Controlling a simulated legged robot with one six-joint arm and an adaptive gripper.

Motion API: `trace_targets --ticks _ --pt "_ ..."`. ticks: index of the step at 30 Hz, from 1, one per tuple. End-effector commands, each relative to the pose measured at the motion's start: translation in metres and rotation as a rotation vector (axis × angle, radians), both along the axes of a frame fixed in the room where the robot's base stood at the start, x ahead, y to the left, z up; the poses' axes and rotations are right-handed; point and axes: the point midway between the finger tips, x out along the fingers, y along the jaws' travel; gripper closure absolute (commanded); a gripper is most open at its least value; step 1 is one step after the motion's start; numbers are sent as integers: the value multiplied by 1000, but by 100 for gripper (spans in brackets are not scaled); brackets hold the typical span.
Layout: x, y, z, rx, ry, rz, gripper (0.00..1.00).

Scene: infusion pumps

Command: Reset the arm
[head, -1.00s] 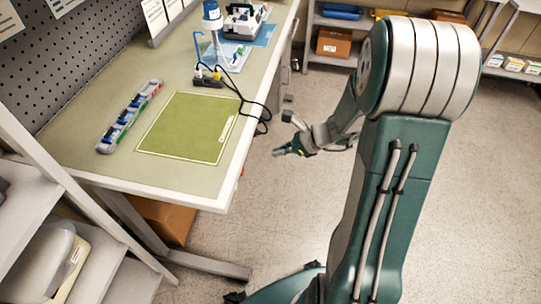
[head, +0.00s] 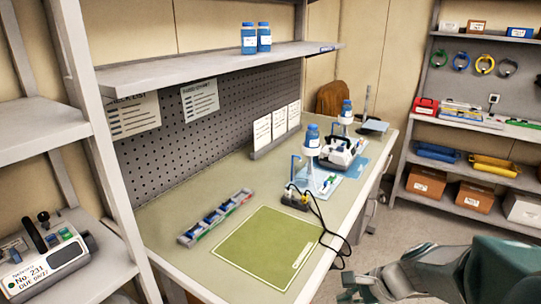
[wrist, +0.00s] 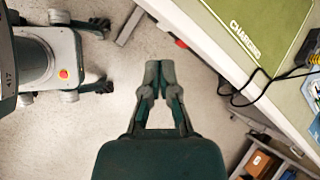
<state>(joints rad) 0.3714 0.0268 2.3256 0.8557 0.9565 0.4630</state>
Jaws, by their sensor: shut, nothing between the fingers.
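My gripper (wrist: 159,74) is in the middle of the wrist view. Its two grey-green fingers meet at the tips, and nothing is between them. It hangs over bare floor (wrist: 110,135), to the left of the workbench edge and apart from it. In the head view, part of my green and grey arm (head: 410,275) shows at the lower right, beyond the bench's front edge. My gripper's fingertips cannot be made out clearly there.
The workbench (head: 215,185) carries a green mat (head: 268,247), a tray of blue-capped items (head: 215,217), and a pump (head: 343,152). A black cable (head: 322,225) hangs over its front edge. Shelving (head: 80,130) stands left. More shelves (head: 465,175) stand at the back right.

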Motion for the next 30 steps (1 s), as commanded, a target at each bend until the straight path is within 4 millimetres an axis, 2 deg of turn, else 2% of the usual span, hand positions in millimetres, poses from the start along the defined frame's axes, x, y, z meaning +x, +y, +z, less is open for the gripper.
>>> trace_targets --ticks 1,8,18,24,30 --pt "-9 7 12 -63 -47 86 100" --pt "-52 22 48 -361 -243 474 100" --pt "-107 20 93 -821 -508 982 100" --pt "-123 13 109 -996 -585 1142 100" --pt "-125 11 111 -1021 -592 1166 100"
